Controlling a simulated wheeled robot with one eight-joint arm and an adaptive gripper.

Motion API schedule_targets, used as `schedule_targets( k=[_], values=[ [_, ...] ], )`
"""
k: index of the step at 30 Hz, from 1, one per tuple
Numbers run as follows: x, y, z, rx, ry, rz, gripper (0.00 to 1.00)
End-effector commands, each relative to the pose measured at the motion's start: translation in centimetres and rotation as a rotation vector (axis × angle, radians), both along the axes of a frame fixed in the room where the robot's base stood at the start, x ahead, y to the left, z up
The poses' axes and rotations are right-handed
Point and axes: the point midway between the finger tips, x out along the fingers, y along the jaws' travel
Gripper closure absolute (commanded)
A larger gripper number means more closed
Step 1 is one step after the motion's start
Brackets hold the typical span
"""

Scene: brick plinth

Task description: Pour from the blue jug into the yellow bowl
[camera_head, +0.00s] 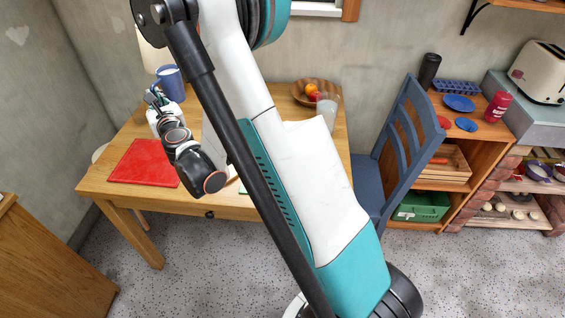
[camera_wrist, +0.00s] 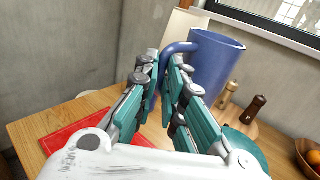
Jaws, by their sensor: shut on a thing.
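The blue jug (camera_head: 171,86) is at the left end of the wooden table, roughly upright. In the wrist view the blue jug (camera_wrist: 219,62) is just beyond my fingers, its handle between them. My gripper (camera_wrist: 166,72) is shut on that handle. In the head view my gripper (camera_head: 154,98) is small and partly hidden by my wrist. The jug's base is hidden by my fingers, so I cannot tell exactly how high it is. I cannot make out a yellow bowl in either view; my arm covers much of the table.
A red mat (camera_head: 144,163) lies at the table's front left. A wooden fruit bowl (camera_head: 305,93) and a glass (camera_head: 326,108) stand at the back right. Two wooden mills (camera_wrist: 228,94) stand behind the jug. A blue chair (camera_head: 403,140) is right of the table.

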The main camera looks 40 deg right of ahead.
Motion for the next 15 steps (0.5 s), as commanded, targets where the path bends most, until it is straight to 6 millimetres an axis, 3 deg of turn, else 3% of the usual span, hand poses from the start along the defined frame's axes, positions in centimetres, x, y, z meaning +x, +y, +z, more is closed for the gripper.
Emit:
schedule_targets(
  k=[6, 15],
  values=[
    [2.3, -4.0, -2.4, -0.002, 0.0, -0.195, 1.0],
    [3.5, -9.2, -5.8, -0.003, 0.0, -0.48, 1.0]
  ],
)
